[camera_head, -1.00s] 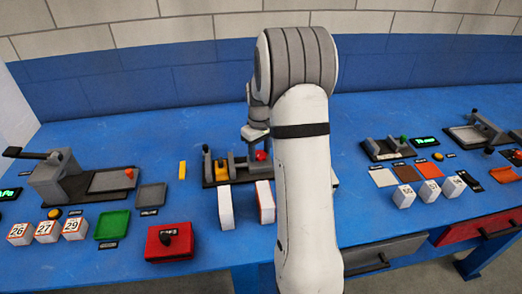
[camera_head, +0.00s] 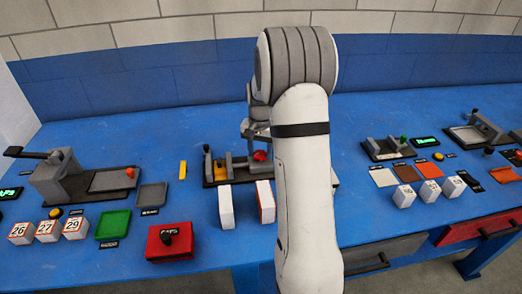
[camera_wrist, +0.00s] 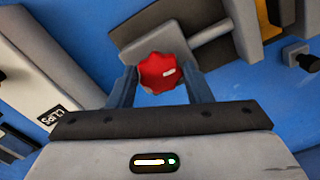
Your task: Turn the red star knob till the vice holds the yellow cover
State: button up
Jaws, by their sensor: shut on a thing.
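The red star knob (camera_wrist: 163,73) sits between the two fingers of my gripper (camera_wrist: 158,84) in the wrist view, and the gripper is shut on it. The knob also shows in the head view (camera_head: 261,156), just left of my arm. The grey vice (camera_head: 238,168) stands on a dark base, with its screw rod running from the knob side towards the jaws. The yellow cover (camera_head: 219,172) is at the vice's left end, by the jaws; a yellow edge of it (camera_wrist: 266,20) shows at the top of the wrist view. Whether the jaws touch the cover cannot be told.
Two white blocks (camera_head: 226,207) stand in front of the vice. A red box (camera_head: 170,242) and a green tray (camera_head: 112,224) lie at the left front. A loose yellow strip (camera_head: 183,170) lies left of the vice. My arm hides the vice's right part.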

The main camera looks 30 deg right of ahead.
aim_at(261, 153)
jog(key=m, duration=0.5)
jog(key=shift+d, duration=0.1)
jog(key=shift+m, duration=0.4)
jog(key=o, duration=1)
jog(key=shift+r, duration=0.15)
notch_tip(261, 153, up, 8)
jog(key=shift+f, duration=0.2)
